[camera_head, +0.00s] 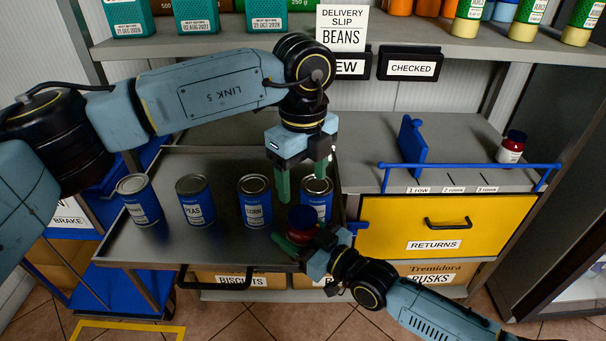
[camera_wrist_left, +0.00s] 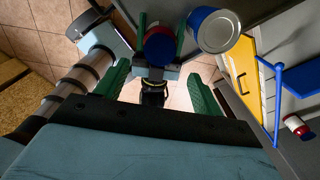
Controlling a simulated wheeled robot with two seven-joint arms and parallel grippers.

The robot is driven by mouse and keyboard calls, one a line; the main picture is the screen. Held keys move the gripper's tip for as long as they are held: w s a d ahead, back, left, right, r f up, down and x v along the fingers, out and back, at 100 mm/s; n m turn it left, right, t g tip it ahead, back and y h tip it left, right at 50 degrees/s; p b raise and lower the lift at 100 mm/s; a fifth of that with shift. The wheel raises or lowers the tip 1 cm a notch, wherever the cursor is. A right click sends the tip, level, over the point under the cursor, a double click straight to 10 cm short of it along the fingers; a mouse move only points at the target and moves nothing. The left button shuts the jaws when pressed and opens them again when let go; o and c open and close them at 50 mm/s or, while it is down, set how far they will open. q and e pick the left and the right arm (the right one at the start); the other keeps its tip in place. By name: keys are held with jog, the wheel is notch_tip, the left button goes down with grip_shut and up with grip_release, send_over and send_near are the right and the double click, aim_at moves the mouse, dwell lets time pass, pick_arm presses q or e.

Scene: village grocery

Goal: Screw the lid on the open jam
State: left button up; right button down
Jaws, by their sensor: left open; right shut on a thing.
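A small jar (camera_head: 302,217) with a dark blue top and red lower part is held over the tray's front right corner. It also shows in the left wrist view (camera_wrist_left: 159,46), blue and red. I cannot tell whether its top is a lid or an open mouth. My right gripper (camera_head: 301,236) is shut on this jar, with green fingers on either side of it (camera_wrist_left: 161,36). My left gripper (camera_head: 302,178) is open and empty, pointing down above the jar; its fingers also show in the left wrist view (camera_wrist_left: 158,92). No separate loose lid shows.
Several blue cans (camera_head: 196,202) stand on the grey tray (camera_head: 225,165), one (camera_head: 317,197) close beside the held jar. A red jar with a dark lid (camera_head: 511,147) stands on the right shelf, behind a blue rail (camera_head: 470,166). A yellow returns drawer (camera_head: 400,225) is below.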

aim_at(303, 215)
pick_arm(q)
jog(key=shift+f, duration=0.15)
jog(key=shift+f, duration=3.9)
jog(key=shift+c, duration=0.5)
